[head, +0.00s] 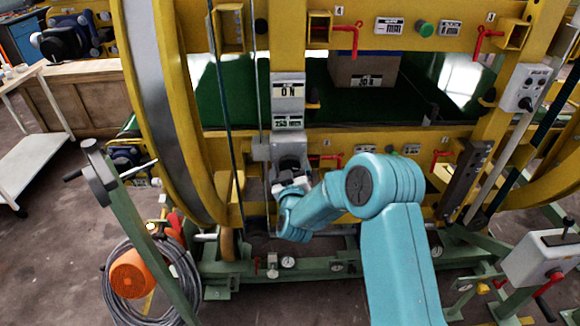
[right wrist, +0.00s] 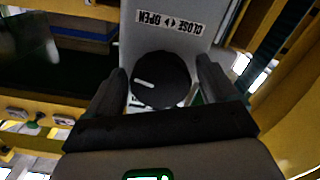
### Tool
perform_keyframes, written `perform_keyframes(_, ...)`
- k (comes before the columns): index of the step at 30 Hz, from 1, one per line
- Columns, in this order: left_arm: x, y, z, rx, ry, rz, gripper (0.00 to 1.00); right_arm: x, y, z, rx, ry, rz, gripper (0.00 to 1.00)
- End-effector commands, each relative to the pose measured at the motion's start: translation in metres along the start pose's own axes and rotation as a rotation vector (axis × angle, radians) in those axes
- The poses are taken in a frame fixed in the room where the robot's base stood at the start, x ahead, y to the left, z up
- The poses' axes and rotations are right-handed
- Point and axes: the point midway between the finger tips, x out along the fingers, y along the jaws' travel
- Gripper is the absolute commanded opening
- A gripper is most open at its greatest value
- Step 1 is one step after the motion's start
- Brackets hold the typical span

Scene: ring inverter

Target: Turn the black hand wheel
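A round black knob (right wrist: 160,82) with a white mark sits on a grey plate under an upside-down "CLOSE / OPEN" label in the right wrist view. My right gripper (right wrist: 165,92) has one finger on each side of the knob. The fingers stand apart, with a narrow gap at the right finger; contact is not clear. In the head view my right gripper (head: 287,182) is at the grey box below the "ON" sign, and the knob is mostly hidden there. My left gripper is out of view.
A large yellow ring frame (head: 190,150) surrounds the work area. Red valve handles (head: 355,38) and a control box (head: 525,88) are on its beams.

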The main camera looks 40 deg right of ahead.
Motion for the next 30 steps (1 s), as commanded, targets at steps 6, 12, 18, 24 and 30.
perform_keyframes(6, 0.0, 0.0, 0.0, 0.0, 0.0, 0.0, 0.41, 0.0, 0.0, 0.0, 0.0, 0.001, 0.0, 0.38)
perform_keyframes(12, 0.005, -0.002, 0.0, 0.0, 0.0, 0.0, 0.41, 0.0, 0.0, 0.001, 0.019, 0.002, 0.001, 0.38)
perform_keyframes(18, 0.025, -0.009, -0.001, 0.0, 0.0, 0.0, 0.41, 0.0, -0.002, 0.004, 0.102, 0.004, 0.002, 0.38)
perform_keyframes(24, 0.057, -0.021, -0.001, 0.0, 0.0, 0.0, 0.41, 0.0, -0.003, 0.006, 0.259, 0.007, 0.003, 0.38)
perform_keyframes(30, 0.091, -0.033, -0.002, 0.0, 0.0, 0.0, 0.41, 0.0, -0.004, 0.006, 0.449, 0.007, 0.002, 0.38)
